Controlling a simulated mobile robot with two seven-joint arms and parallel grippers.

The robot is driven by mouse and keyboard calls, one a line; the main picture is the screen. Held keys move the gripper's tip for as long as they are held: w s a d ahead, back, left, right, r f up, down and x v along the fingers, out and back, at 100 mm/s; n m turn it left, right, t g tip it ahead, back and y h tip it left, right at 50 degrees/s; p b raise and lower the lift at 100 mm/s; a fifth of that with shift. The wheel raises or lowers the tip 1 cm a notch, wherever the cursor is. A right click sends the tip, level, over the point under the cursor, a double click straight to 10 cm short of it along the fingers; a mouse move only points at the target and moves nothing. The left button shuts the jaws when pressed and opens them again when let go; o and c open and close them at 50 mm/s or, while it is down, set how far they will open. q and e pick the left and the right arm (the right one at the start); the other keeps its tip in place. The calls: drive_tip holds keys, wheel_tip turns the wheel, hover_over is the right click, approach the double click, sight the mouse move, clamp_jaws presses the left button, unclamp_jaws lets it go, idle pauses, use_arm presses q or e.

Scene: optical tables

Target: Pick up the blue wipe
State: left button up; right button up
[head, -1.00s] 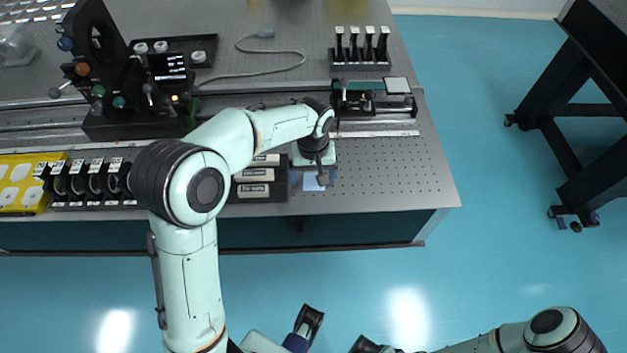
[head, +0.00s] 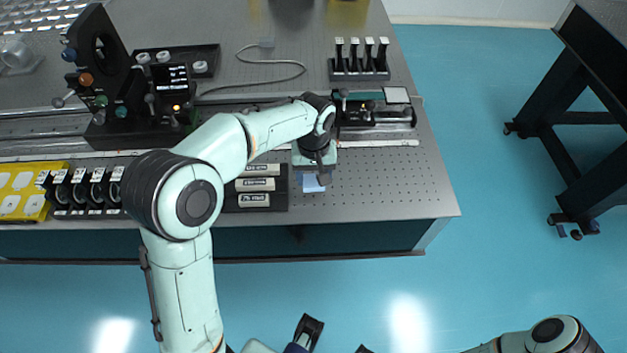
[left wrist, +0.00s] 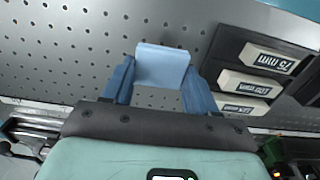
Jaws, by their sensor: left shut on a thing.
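The blue wipe (left wrist: 162,66) is a small pale blue sheet. In the left wrist view it stands between the two blue fingers of my left gripper (left wrist: 160,84), which are shut on it. In the head view the wipe (head: 313,183) shows just below my left gripper (head: 314,173), over the front part of the perforated table (head: 390,185). The gripper hides part of the wipe there. I cannot tell how far it is above the surface.
A black tray (head: 228,201) with several white labelled blocks lies just left of the gripper. A rail with a small stage (head: 375,108) runs behind it. Several dark mounts (head: 95,187) and a yellow case (head: 22,190) are at left. The table's right front is clear.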

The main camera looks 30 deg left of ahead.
sight(313, 179)
use_arm(q)
wheel_tip(313, 179, up, 16)
drive_tip(key=p, duration=0.3)
drive_tip(key=shift+r, duration=0.15)
